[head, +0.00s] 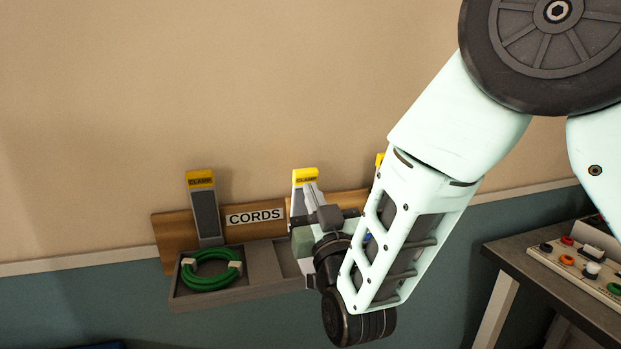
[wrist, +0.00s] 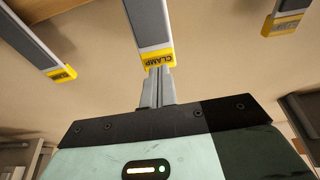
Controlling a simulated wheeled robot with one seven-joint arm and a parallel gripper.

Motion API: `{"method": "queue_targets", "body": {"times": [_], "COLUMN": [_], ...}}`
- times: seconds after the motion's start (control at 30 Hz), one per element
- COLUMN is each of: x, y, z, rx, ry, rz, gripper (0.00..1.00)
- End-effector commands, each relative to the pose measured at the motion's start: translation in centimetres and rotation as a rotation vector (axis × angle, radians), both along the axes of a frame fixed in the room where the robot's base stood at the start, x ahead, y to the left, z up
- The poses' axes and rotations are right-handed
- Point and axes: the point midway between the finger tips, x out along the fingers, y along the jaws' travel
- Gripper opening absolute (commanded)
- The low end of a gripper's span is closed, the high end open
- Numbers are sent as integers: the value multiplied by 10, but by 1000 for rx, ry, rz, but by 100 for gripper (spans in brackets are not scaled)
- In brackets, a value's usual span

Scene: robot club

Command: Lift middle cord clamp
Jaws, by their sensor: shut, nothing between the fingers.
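The middle clamp (head: 304,177) has a yellow tip marked CLAMP and stands against a wooden board on the wall; my gripper hides its lower part. In the wrist view the middle clamp (wrist: 155,25) shows as a grey bar with a yellow end. My gripper (head: 311,189) is in front of it, fingers together and empty. In the wrist view my gripper's fingertips (wrist: 160,70) are just by the yellow end; I cannot tell if they touch it. The left clamp (head: 205,212) stands over a green coiled cord (head: 208,282). The right clamp (head: 379,159) is mostly hidden by my arm.
The clamps' wooden board (head: 176,232) carries a CORDS label (head: 254,216) and a grey divided tray (head: 240,287) below. The compartment right of the green cord looks empty. A bench (head: 525,268) with a control panel (head: 570,262) stands at the right. The wall above is clear.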

Motion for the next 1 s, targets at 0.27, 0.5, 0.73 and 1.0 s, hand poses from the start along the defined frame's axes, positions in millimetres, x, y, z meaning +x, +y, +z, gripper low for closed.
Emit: {"method": "queue_targets", "body": {"times": [0.27,0.5,0.73,1.0], "x": [16,16,23,35], "y": [4,4,6,10], "z": [6,6,12,16], "rx": [0,0,-12,-22], "ry": [0,1,49,73], "rz": [-1,-1,-2,-1], "gripper": [0,0,0,0]}}
